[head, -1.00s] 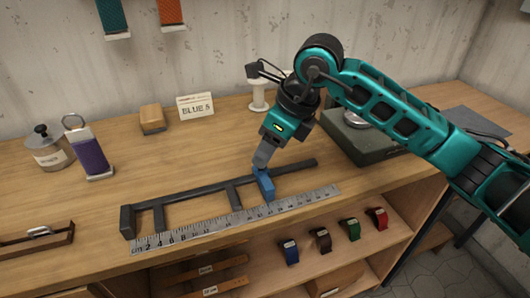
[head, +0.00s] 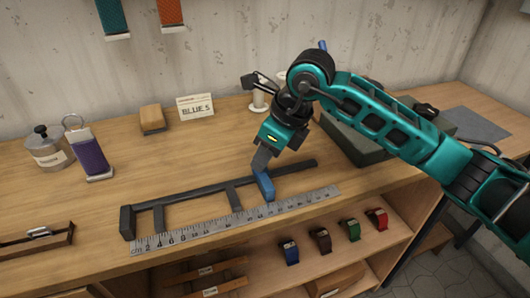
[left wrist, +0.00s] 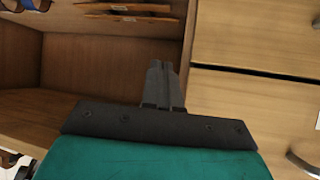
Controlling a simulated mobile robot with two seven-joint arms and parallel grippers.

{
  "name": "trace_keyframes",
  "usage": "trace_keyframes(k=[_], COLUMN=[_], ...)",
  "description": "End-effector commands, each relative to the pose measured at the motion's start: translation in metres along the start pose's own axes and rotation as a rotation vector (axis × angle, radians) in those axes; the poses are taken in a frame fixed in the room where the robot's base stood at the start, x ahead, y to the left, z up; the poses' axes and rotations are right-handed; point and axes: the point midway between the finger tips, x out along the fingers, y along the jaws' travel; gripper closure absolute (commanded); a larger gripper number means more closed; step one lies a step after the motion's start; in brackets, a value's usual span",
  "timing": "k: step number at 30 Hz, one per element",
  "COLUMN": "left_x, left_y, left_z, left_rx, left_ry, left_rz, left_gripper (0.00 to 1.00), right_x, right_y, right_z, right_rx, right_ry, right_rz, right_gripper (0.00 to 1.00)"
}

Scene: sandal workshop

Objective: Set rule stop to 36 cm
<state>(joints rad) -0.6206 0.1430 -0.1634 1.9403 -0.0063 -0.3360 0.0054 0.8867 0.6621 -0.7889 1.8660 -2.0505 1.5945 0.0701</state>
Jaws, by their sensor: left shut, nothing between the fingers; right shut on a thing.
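A steel rule (head: 225,225) lies along the front of the bench, its marks rising from left to right. Behind it runs a dark rail (head: 200,194) with an end block at the left. The blue stop (head: 265,186) sits on the rail towards its right part, its front end at the rule's edge. My right gripper (head: 261,168) is shut on the blue stop from above. The exact mark at the stop is too small to read. In the left wrist view my left gripper (left wrist: 164,85) is shut and empty, in front of the cabinet under the bench.
A dark green box (head: 350,138) is at the right. Several coloured straps lie on the shelf below.

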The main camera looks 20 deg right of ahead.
Motion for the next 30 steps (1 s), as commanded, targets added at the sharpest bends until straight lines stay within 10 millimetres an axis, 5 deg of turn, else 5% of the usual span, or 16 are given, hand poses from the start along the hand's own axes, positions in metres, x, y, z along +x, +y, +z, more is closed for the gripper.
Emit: trace_keyframes(k=[16, 30], left_x=[0.001, 0.013], left_y=[0.000, 0.012], left_z=[0.003, 0.013], left_rx=[-0.001, -0.011], left_ry=[-0.001, -0.006], left_rz=[0.000, 0.026], left_gripper=[1.00, 1.00], right_x=[-0.001, -0.029], right_y=[-0.006, -0.082], right_z=[-0.005, -0.076], right_rx=[0.002, 0.005], right_ry=[0.001, 0.004], right_rz=[-0.003, -0.004], right_gripper=[1.00, 1.00])
